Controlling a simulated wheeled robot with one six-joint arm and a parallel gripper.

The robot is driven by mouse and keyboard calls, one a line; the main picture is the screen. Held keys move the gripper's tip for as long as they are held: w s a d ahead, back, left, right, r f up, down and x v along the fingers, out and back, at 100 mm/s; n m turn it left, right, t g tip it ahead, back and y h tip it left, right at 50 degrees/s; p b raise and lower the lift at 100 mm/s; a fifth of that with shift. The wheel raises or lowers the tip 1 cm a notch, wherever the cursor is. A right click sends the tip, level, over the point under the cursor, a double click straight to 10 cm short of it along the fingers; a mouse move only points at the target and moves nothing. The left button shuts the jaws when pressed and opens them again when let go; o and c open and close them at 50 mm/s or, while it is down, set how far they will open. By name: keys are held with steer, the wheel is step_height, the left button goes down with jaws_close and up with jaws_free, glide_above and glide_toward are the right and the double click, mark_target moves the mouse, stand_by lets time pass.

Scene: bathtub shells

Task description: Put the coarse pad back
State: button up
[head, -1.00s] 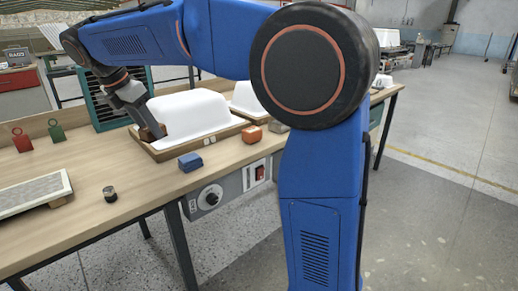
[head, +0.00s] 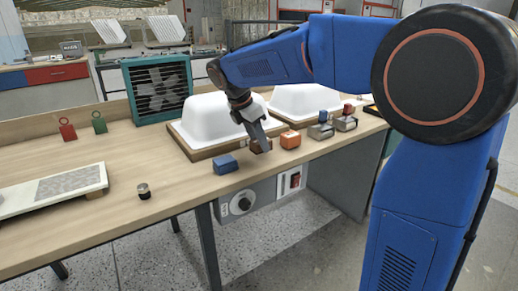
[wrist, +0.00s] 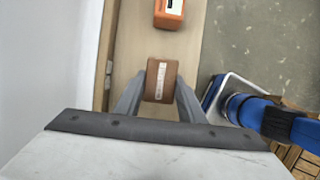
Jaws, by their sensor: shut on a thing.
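My gripper (head: 259,139) is shut on a brown pad (wrist: 161,80) with a pale label. In the head view the pad is low at the front of the bench, between a blue block (head: 225,164) and an orange block (head: 290,140). I cannot tell whether it touches the bench top. In the wrist view the pad sits between the two fingers (wrist: 158,92), over a bare strip of wood. The orange block also shows in the wrist view (wrist: 169,13), beyond the pad. Which grade the brown pad is cannot be read.
A white tub shell (head: 205,122) in a wooden frame (head: 190,151) stands just behind, with a second shell (head: 305,101) to its right. Grey-based blocks (head: 321,131) stand further right. A dark knob-like piece (head: 144,191) and a pale slab (head: 55,187) are at left. The bench edge is close.

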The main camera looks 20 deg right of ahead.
mark_target(258, 149)
steer(key=shift+a+f, duration=0.1)
steer(key=shift+f, duration=1.25)
steer(key=shift+f, duration=0.15)
steer(key=o, duration=1)
steer(key=v, duration=1.2)
steer(key=s+d+f+m+y, duration=0.1)
steer(key=s+d+f+m, duration=0.15)
steer(key=s, duration=0.35)
steer(key=s+d+f+m+t+y, duration=0.1)
steer(key=s+d+m, duration=0.3)
steer(key=s, duration=0.1)
steer(key=s+d+f+m+y, duration=0.1)
steer(key=s+d+f+m, duration=0.1)
steer(key=s+d+m, duration=0.3)
steer(key=s+f+m+t+y, duration=0.1)
steer(key=s+f+m+t, duration=0.1)
steer(key=s+f+m, duration=0.8)
steer(key=s+f, duration=0.3)
steer(key=s, duration=0.2)
steer(key=shift+s+d, duration=0.4)
